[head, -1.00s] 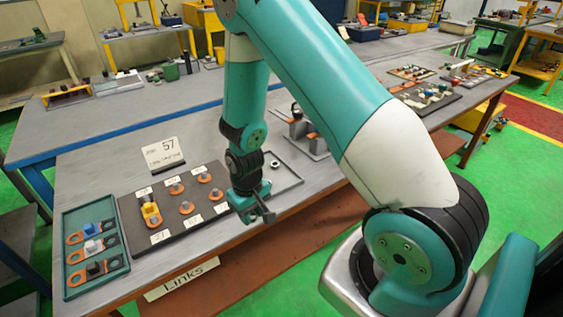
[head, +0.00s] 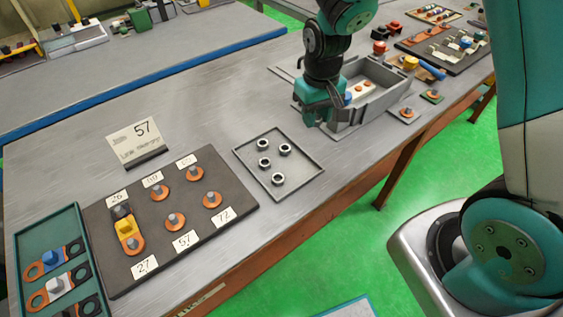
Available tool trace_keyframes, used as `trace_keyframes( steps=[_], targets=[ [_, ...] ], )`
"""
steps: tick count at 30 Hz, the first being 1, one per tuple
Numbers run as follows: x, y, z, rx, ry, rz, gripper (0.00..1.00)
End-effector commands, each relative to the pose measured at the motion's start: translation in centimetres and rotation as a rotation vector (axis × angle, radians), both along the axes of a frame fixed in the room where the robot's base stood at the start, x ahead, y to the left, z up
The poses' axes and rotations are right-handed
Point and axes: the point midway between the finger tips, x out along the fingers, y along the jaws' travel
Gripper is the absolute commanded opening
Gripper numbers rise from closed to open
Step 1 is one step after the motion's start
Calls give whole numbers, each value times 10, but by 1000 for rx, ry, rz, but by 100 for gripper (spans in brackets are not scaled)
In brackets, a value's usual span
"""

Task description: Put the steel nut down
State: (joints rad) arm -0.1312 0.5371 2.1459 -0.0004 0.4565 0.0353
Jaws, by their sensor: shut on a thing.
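My gripper (head: 325,112) is at the left end of the grey open box (head: 386,108), in front of its wall. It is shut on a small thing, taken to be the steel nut. The fingertips and the held piece are hidden behind the gripper body, so I cannot tell whether it touches anything. Several loose steel nuts (head: 279,179) lie in the shallow grey tray (head: 306,187) left of and nearer than the gripper.
The dark board (head: 196,216) at left carries pegs with copper rings, number cards and a yellow-topped link. A teal tray (head: 70,213) of links lies at far left. Copper-ringed parts (head: 407,113) lie right of the box.

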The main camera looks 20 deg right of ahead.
Motion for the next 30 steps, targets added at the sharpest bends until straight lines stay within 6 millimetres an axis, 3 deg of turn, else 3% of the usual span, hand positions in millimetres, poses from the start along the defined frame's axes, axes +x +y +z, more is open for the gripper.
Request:
trace_keyframes(
  steps=[6,11,14,24,30],
  targets=[
    [-11,33,63,2,-8,66,7],
    [-19,41,78,0,2,83,7],
    [-21,42,63,-2,9,85,7],
    [-22,41,-32,-2,12,85,7],
    [-21,42,-69,-2,6,85,7]
  ],
)
